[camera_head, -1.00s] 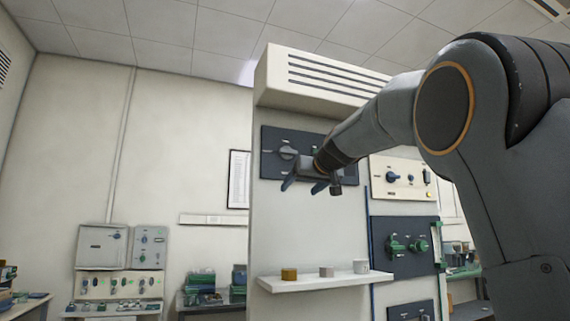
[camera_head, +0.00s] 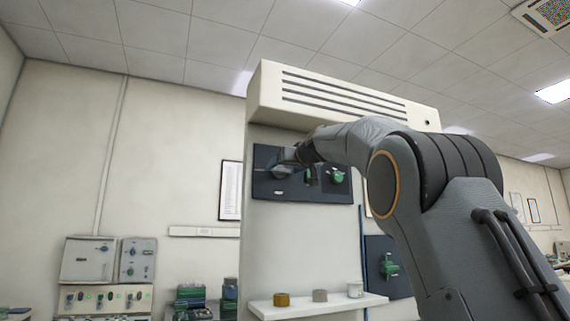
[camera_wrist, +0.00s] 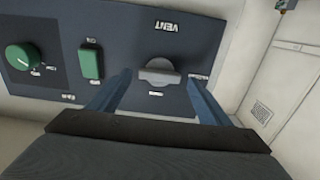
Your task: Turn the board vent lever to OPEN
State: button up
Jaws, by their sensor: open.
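The dark board (camera_head: 330,190) is on the upper front of the tall pale cabinet. Its grey vent lever (camera_head: 281,171) is at the board's left side, partly behind my gripper. In the wrist view the grey lever (camera_wrist: 159,72) sits on a round base below the word VENT, which appears upside down. My gripper (camera_wrist: 152,85) is open. Its two blue fingers reach toward the board, one on each side of the lever, with visible gaps. I cannot tell how deep the fingertips are relative to the lever. In the head view my gripper (camera_head: 290,160) is at the board.
The board also carries a green rocker (camera_wrist: 91,63) and a green round knob (camera_wrist: 21,57), left of the lever in the wrist view. Below is a white shelf (camera_head: 330,306) with small cups. A vented hood (camera_head: 340,95) overhangs the board. A framed sheet (camera_head: 230,190) hangs left.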

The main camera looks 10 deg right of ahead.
jog(key=shift+w, duration=0.2)
jog(key=c, duration=1)
jog(key=shift+c, duration=0.2)
